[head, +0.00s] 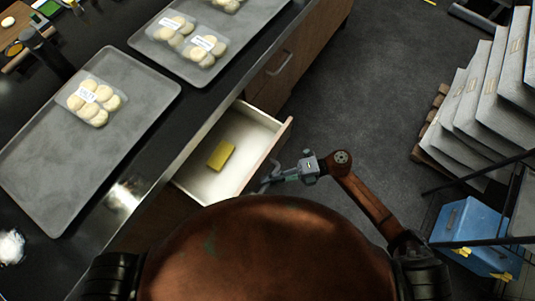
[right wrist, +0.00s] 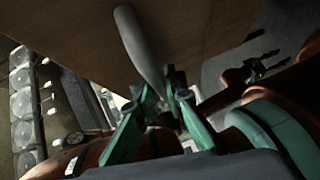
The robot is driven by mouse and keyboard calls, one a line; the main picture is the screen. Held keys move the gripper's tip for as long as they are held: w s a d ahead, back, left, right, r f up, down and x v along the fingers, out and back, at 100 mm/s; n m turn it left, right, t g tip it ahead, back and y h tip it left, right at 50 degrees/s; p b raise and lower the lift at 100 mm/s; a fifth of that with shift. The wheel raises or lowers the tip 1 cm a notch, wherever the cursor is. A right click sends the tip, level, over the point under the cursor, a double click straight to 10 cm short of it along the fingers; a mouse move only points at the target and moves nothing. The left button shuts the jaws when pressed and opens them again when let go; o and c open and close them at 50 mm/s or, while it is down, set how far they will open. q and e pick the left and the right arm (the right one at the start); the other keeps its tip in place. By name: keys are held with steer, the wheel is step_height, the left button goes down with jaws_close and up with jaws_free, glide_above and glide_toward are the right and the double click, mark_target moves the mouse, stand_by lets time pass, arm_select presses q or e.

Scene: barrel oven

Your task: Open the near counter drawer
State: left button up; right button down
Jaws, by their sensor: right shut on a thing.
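The near counter drawer (head: 236,190) stands pulled out from the dark counter in the head view, with its white inside showing. A yellow block (head: 221,155) lies in it. My right gripper (head: 270,180) is at the drawer's front, shut on the grey drawer handle (right wrist: 140,50). In the right wrist view the handle runs down the wooden drawer front (right wrist: 215,40) to between the teal fingers of my right gripper (right wrist: 162,100). My left gripper is not in view.
A farther shut drawer (head: 292,58) sits beyond the open one. Trays (head: 55,160) with packs of pale rounds (head: 97,103) lie on the counter. At right are stacked grey slabs (head: 480,115) and a blue bin (head: 468,235). Dark floor (head: 370,100) beyond my right arm is clear.

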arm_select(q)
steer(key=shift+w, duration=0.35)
arm_select(e)
steer(key=shift+s+d, duration=0.25)
steer(key=shift+d, duration=0.25)
steer(key=c, duration=2)
jaws_free()
steer(key=v, duration=1.2)
steer(key=shift+w, duration=0.1)
